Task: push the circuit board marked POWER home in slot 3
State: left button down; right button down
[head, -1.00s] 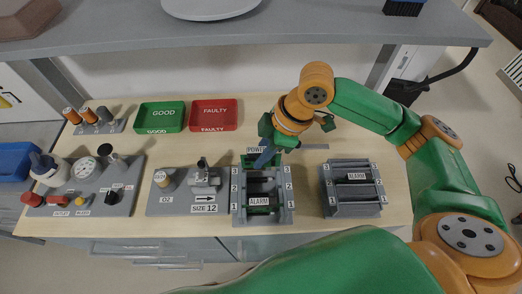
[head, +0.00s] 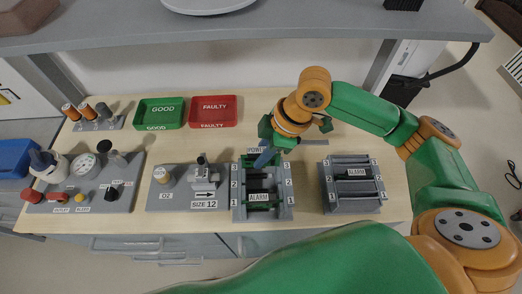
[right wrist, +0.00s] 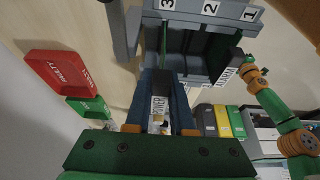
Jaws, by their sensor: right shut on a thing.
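The circuit board marked POWER (head: 256,150) is at the slot 3 end of the left grey rack (head: 235,209). My right gripper (head: 263,158) is shut on it from above and behind the label. In the right wrist view the blue fingers (right wrist: 164,100) close around a part with a small white label, and a thin green board edge (right wrist: 163,38) runs to the 3 mark on the rack (right wrist: 190,17). How deep the board sits in slot 3 I cannot tell.
A board marked ALARM (head: 258,198) is in the left rack near slot 1. A second rack (head: 352,206) at right holds another ALARM board (head: 357,172). A valve stand marked SIZE 12 (head: 180,203) stands close left. Green (head: 160,126) and red (head: 212,125) trays lie behind.

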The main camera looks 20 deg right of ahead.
jog(key=shift+f, duration=0.1)
dwell(0.3)
jog(key=shift+f, duration=0.7)
jog(key=shift+f, duration=0.1)
jog(key=shift+f+b, duration=0.4)
jog(key=shift+f, duration=0.3)
jog(key=shift+f+b, duration=0.4)
jog(key=shift+f, duration=0.45)
dwell(0.7)
jog(key=c, duration=0.7)
grip_release()
jog(key=shift+s+r, duration=0.15)
